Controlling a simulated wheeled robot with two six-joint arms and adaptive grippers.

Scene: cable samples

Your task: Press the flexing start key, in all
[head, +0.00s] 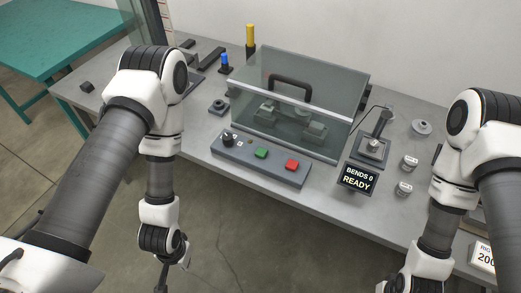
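A grey control box (259,161) sits near the front edge of the bench. It carries a dark knob (228,140) at its left, a green key (262,153) in the middle and a red key (292,165) at the right. I can read no label on the keys. A small display (357,179) reads "BENDS 0 READY". My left gripper hangs at the bottom edge, left of the box and short of the bench, mostly cut off. My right gripper is out of frame below.
The grey bench (205,160) has free room left of the box. A clamp-like device (372,145) and small weights (404,188) stand right of the chamber. Blue (225,62) and yellow (250,40) posts stand behind. A teal table (55,40) is at the far left.

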